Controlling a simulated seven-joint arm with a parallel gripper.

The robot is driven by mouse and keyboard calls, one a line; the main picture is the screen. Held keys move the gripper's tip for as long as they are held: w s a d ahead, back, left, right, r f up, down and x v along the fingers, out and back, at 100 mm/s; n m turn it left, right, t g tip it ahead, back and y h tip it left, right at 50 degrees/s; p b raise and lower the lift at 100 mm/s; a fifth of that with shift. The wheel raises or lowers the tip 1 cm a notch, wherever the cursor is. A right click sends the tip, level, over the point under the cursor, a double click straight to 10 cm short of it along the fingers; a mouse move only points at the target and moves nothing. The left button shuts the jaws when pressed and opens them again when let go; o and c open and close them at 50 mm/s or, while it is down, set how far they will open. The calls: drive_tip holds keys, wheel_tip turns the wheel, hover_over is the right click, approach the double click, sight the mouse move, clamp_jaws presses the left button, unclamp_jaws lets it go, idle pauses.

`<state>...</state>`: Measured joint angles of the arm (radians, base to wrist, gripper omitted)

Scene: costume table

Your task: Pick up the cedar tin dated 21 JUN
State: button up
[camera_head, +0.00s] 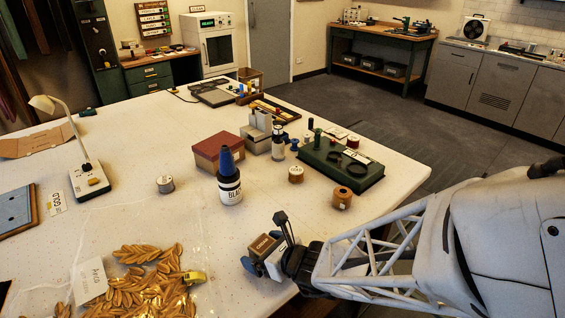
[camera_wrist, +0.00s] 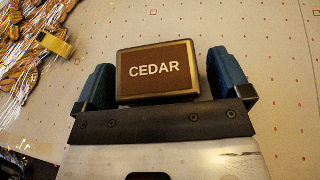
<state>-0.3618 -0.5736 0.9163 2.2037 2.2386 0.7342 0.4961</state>
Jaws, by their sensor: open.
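A small tin (camera_head: 264,246) with a brown top stands near the table's front edge. In the wrist view the tin (camera_wrist: 160,88) has a brass-coloured rim and reads CEDAR in white. No date shows on the side I can see. My gripper (camera_head: 263,239) is open, with one finger on each side of the tin. In the wrist view the gripper (camera_wrist: 161,62) has a blue finger close to the tin's left side and another with a small gap at its right side. I cannot tell whether the left finger touches it.
A clear bag of gold leaves (camera_head: 150,280) lies left of the tin. Bare table lies between the bag and bottle.

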sight(256, 240)
drive_tip(key=shift+w+a+f, duration=0.15)
drive_tip(key=shift+a, duration=0.1)
idle(0.4)
drive_tip(key=c, duration=1)
drive_tip(key=shift+r, duration=0.2)
drive_tip(key=shift+r, duration=0.45)
drive_tip(key=shift+s+d+r, duration=0.1)
drive_tip(key=shift+s+r, duration=0.05)
drive_tip(key=shift+r, duration=0.45)
drive_tip(key=shift+s+d+r, duration=0.1)
drive_tip(key=shift+s+r, duration=0.05)
drive_tip(key=shift+r, duration=0.45)
drive_tip(key=s+d, duration=0.2)
drive_tip(key=s, duration=0.2)
drive_tip(key=s+d+r, duration=0.1)
drive_tip(key=s+d, duration=0.2)
drive_tip(key=s, duration=0.1)
drive_tip(key=s+d, duration=0.2)
drive_tip(key=s, duration=0.3)
drive_tip(key=shift+s+d+r, duration=0.1)
drive_tip(key=shift+d+r, duration=0.1)
drive_tip(key=shift+d, duration=0.15)
